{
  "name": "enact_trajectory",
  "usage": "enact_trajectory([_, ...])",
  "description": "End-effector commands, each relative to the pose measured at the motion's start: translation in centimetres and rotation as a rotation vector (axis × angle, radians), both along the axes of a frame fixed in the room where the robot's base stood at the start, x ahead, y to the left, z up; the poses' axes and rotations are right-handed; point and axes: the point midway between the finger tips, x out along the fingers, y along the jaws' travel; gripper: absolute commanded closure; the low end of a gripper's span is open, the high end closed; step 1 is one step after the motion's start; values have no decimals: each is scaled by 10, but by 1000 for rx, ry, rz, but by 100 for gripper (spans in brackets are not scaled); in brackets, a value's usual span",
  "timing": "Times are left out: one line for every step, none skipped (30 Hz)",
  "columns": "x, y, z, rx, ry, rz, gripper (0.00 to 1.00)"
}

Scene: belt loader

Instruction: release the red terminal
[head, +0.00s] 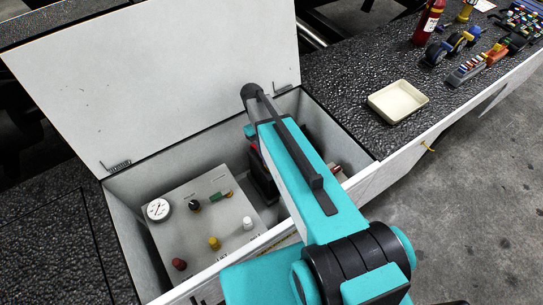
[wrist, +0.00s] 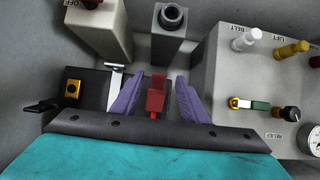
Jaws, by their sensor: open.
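The red terminal (wrist: 156,93) shows in the wrist view as a red block with a narrower stem below it. My gripper (wrist: 158,84) has its two purple fingers apart, one on each side of the red terminal. A gap shows between the red block and each finger. The black battery (wrist: 90,95) lies beside and below, with a metal clip and a yellow-and-black fitting on it. In the head view my teal arm covers most of the battery and hides the gripper and red terminal.
A control panel (head: 185,235) with a gauge, knobs and coloured buttons stands left in the open white box. The raised lid (head: 150,75) is behind. Grey blocks (wrist: 170,50) stand beyond the fingers. A cream tray (head: 399,101) and tools lie on the deck at right.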

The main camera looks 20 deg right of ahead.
Motion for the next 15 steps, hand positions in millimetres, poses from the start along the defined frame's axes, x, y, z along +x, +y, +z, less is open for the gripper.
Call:
enact_trajectory([-7, 0, 2, 0, 1, 0, 59])
enact_trajectory([-10, 1, 1, 0, 1, 0, 59])
enact_trajectory([-14, 1, 2, 0, 0, 0, 59])
enact_trajectory([-17, 1, 2, 0, 0, 0, 59])
enact_trajectory([-20, 1, 2, 0, 0, 0, 59])
enact_trajectory([-23, 2, 3, 0, 0, 0, 59])
enact_trajectory([-26, 2, 3, 0, 0, 0, 59])
enact_trajectory([-29, 2, 3, 0, -1, 0, 59])
enact_trajectory([-32, 2, 3, 0, -1, 0, 59])
enact_trajectory([-35, 2, 4, 0, -1, 0, 59])
enact_trajectory([-38, 3, 4, 0, -1, 0, 59])
enact_trajectory([-42, 3, 4, 0, -1, 0, 59])
enact_trajectory([-44, 3, 4, 0, -1, 0, 59])
enact_trajectory([-47, 3, 5, 0, -1, 0, 59])
enact_trajectory([-51, 4, 5, 0, -1, 0, 59])
